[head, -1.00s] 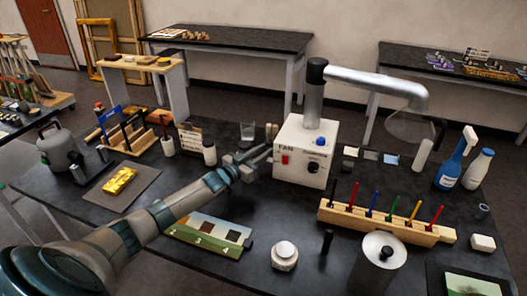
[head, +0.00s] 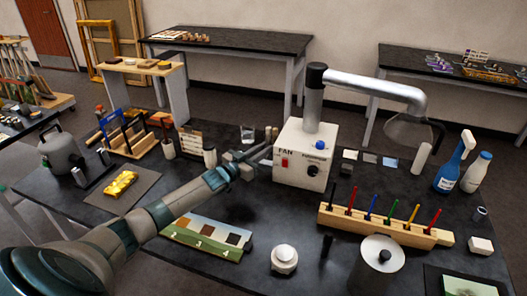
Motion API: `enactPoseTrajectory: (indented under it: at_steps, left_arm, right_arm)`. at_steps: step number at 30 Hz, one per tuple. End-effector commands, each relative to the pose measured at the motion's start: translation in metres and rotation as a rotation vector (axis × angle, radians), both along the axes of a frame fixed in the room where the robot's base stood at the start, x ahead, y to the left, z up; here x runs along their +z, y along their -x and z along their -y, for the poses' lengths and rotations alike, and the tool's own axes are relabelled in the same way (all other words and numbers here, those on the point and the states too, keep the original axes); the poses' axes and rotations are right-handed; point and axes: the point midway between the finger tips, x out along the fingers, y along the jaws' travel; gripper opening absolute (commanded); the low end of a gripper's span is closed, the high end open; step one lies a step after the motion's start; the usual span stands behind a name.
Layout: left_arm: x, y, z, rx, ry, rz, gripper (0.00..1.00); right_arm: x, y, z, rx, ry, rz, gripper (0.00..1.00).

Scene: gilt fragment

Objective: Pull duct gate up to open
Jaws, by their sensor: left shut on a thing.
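A white fan box (head: 303,155) with a red switch and a dark dial stands mid-table. A grey metal duct (head: 375,88) rises from its top and bends right to a clear hood (head: 410,128). A small blue part (head: 320,143) sits high on the box, near the duct's base. I cannot tell for sure which part is the duct gate. My left gripper (head: 262,153) is at the box's left side, its fingers pointing towards the box. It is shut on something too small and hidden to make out. My right gripper is not in view.
A wooden rack of coloured pens (head: 385,228) stands in front of the box at the right. A lidded metal can (head: 377,266), a white jar (head: 284,260) and a swatch card (head: 208,238) are nearer. A blue spray bottle (head: 453,165) stands at right.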

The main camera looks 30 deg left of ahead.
Motion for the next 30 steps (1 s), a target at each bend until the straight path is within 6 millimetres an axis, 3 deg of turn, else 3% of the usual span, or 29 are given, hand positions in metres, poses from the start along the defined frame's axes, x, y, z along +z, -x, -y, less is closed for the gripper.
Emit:
enactPoseTrajectory:
  at_steps: [1,2,3,17,30]
  left_arm:
    - [0.000,0.000,0.000,0.000,0.000,0.001,0.00]
    - [0.000,0.000,0.000,0.000,0.000,0.001,0.18]
    - [0.000,0.000,0.000,0.000,0.000,0.001,0.24]
    - [-0.001,0.004,0.000,-0.001,0.000,0.001,0.24]
    - [-0.004,0.046,-0.007,-0.001,0.000,-0.001,0.24]
  right_arm:
    - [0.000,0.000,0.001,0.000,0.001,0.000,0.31]
    - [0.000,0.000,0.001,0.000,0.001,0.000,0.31]
    - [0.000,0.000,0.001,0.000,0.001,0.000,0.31]
    - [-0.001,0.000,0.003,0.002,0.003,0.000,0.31]
    - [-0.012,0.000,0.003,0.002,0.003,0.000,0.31]
